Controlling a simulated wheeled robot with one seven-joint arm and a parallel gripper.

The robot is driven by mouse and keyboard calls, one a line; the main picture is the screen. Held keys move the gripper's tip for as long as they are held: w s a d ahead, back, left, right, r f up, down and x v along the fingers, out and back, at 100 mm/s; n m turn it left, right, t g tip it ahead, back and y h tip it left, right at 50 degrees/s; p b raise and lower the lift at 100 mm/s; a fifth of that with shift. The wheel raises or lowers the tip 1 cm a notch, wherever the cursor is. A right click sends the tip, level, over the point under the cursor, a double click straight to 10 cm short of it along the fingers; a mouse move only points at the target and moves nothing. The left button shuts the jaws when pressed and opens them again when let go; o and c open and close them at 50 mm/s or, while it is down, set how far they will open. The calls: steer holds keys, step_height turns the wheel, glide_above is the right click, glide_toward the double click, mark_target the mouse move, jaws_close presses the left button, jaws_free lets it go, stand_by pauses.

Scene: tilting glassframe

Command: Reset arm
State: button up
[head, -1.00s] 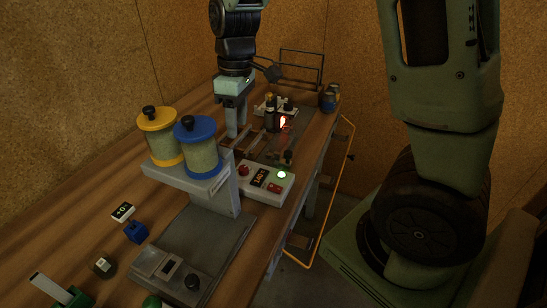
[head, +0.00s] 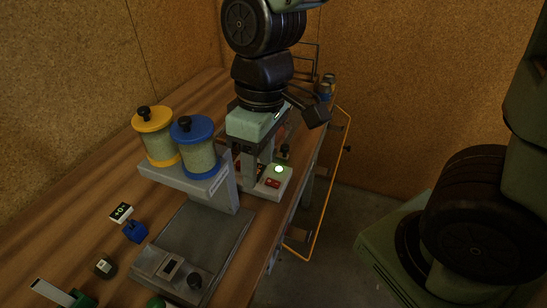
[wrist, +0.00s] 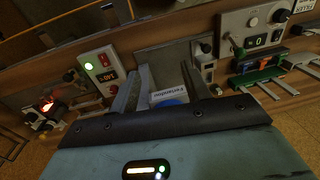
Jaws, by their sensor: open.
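My gripper (head: 250,172) hangs over the bench, fingers pointing down and apart, with nothing seen between them. In the head view it is just right of the jar stand and in front of the control box (head: 272,186), hiding much of it. In the wrist view the open fingers (wrist: 171,88) show with a blue lid and a white label visible beyond them. The control box (wrist: 101,69) with a lit green button is left of the fingers there. I cannot tell whether the fingers touch anything.
Yellow-lidded (head: 157,140) and blue-lidded (head: 198,150) jars stand on a grey stand (head: 222,190) close to my gripper. A glowing orange spot (wrist: 47,106) shows at left in the wrist view. A yellow rail (head: 322,205) runs along the bench's right side. Floor beyond it is clear.

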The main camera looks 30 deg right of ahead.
steer(key=shift+s, duration=0.6)
